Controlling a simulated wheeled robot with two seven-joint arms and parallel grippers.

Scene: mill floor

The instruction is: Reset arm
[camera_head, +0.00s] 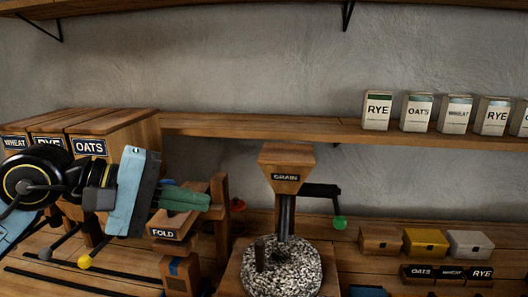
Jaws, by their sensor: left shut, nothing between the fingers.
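My left arm comes in from the left edge, and its left gripper (203,201) points to the right. Its green fingers are shut with nothing between them. In the picture the fingers overlap the top of the wooden FOLD block (176,225); I cannot tell whether they touch it. The arm covers part of the label boxes and of the bench behind it. My right gripper does not show.
A wooden GRAIN hopper (287,160) stands above a speckled millstone (282,270) at centre. Wooden bins (118,125) stand at left. Rye, oats and wheat packets (377,110) stand on the shelf (260,127). Small brown, yellow and white boxes (425,242) sit at right.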

